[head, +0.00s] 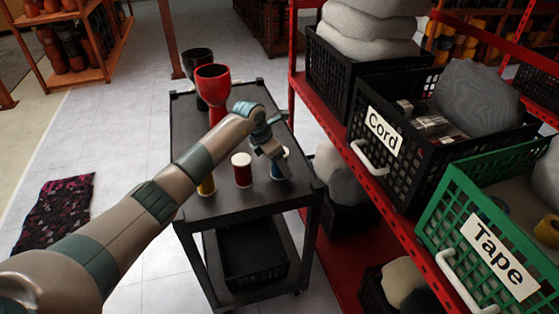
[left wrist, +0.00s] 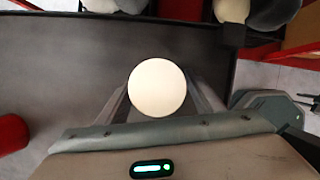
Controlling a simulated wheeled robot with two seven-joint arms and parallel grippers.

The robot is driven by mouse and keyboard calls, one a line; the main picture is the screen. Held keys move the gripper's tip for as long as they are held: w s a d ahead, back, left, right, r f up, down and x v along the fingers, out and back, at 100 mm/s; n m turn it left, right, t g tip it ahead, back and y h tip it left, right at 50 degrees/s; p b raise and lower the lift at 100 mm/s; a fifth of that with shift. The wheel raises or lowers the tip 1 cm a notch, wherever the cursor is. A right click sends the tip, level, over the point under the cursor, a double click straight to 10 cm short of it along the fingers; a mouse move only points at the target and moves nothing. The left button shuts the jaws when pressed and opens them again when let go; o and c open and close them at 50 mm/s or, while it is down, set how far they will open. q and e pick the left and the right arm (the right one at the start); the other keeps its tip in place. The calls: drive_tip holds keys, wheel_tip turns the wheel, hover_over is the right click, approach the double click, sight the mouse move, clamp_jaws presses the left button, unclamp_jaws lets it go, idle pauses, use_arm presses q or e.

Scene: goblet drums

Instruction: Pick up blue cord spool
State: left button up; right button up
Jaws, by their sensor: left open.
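The blue cord spool (head: 278,173) stands upright on the dark cart top, near its right front corner. My left gripper (head: 272,152) comes down over it from above and partly hides it. In the left wrist view the spool shows as a round white top (left wrist: 157,88), from straight above. The fingers of my left gripper (left wrist: 159,98) are open, one on each side of this top. I cannot tell whether they touch it. My right gripper is in neither view.
A red shelf (head: 335,125) at right holds the Cord crate (head: 365,160) and green Tape crate (head: 455,235).

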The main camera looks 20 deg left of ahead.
use_arm(q)
drive_tip(key=shift+f, duration=0.15)
drive_tip(key=shift+c, duration=0.6)
drive_tip(key=c, duration=1)
drive_tip(key=shift+o, duration=0.2)
